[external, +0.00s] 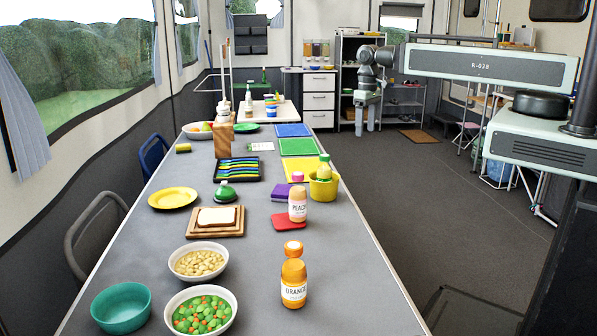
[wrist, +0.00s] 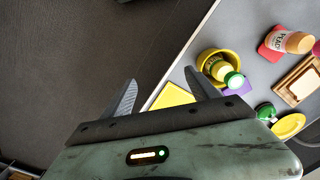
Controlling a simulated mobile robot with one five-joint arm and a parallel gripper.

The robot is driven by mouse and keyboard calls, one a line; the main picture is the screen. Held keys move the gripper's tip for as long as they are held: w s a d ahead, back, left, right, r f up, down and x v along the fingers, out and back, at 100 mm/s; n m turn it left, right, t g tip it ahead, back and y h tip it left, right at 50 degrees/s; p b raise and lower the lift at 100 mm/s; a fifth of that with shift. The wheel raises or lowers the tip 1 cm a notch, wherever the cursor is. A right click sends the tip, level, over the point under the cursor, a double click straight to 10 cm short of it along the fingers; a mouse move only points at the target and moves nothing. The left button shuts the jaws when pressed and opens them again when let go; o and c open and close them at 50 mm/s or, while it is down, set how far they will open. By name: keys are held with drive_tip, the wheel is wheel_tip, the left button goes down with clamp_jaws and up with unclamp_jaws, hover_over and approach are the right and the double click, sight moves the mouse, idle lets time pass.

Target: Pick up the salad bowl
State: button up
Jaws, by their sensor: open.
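Several bowls stand on the long grey table, and I cannot tell for certain which is the salad bowl. At the near left are an empty teal bowl (external: 121,309), a white bowl of green and orange pieces (external: 201,312) and a white bowl of beige pieces (external: 199,262). Another pale bowl (external: 196,135) with fruit-like things stands at the far left. My gripper (external: 365,122) is open and empty, pointing down, right of the table's far part and apart from all bowls. In the wrist view its two fingers (wrist: 160,78) are spread, near the table edge.
A yellow pot (external: 323,187) holding a bottle, a peach bottle (external: 297,204) and an orange bottle (external: 293,283) line the table's right side. Sandwich bread (external: 216,217) on a board and a yellow plate (external: 173,198) lie left. The floor (external: 440,210) right of the table is clear.

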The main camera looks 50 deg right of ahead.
idle(0.4)
drive_tip(key=c, duration=0.6)
drive_tip(key=shift+c, duration=0.2)
